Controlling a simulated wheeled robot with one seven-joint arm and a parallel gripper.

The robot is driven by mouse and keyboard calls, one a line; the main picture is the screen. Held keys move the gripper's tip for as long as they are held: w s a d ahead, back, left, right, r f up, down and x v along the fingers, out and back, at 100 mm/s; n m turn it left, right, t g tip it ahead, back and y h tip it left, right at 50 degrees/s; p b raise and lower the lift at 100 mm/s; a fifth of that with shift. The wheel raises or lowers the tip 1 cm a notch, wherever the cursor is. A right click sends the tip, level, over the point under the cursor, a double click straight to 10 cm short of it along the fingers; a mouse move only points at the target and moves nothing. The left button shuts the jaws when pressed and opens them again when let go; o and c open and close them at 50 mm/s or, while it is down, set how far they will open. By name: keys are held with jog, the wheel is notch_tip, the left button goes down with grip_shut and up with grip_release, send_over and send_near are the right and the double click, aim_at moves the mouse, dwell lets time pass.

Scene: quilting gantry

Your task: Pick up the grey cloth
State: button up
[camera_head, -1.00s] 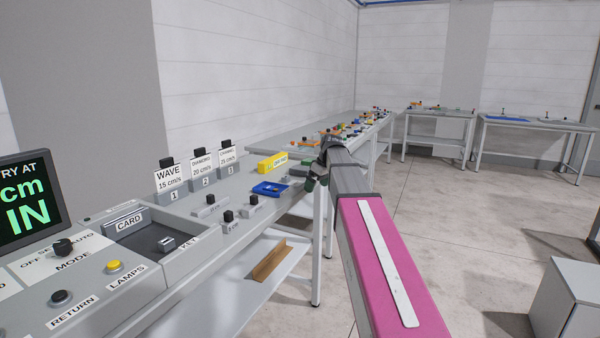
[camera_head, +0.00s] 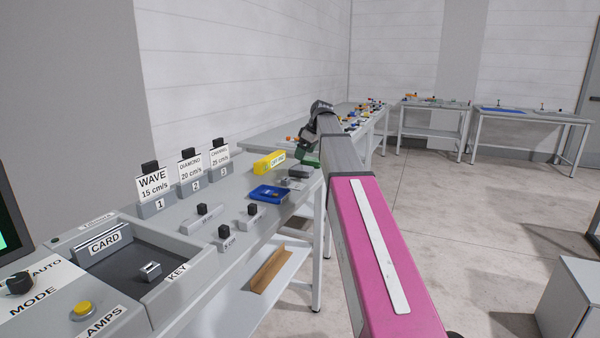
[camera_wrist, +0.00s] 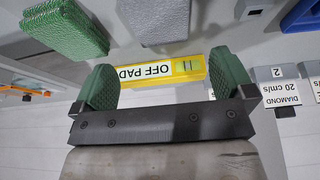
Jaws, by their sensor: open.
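The grey cloth (camera_wrist: 157,20) shows in the wrist view as a thick, textured grey pad at the top edge, partly cut off. It appears as a small dark grey shape on the bench in the head view (camera_head: 299,172). My gripper (camera_wrist: 164,72) is open and empty, with its green fingers spread apart. In the wrist view the grey cloth lies beyond the fingertips, roughly in line with the gap between them. In the head view my gripper is over the bench near the cloth, mostly hidden by my arm.
A green textured pad (camera_wrist: 66,28) lies beside the grey cloth. A yellow OFF PAD block (camera_wrist: 150,71) shows between my fingers. A blue tray (camera_head: 270,193) and labelled blocks, including DIAMOND (camera_head: 190,172), stand nearby on the bench. Open floor (camera_head: 440,220) lies to the right.

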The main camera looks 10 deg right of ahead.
aim_at(299, 167)
jog(key=x, duration=0.8)
jog(key=shift+s+a, duration=0.1)
jog(key=c, duration=1)
jog(key=shift+r, duration=0.75)
notch_tip(299, 167, up, 3)
jog(key=shift+f, duration=0.1)
jog(key=s+a+r, duration=0.6)
jog(key=a, duration=0.3)
jog(key=shift+s+a+r, duration=0.25)
jog(key=shift+a+r, duration=0.05)
jog(key=shift+a, duration=0.05)
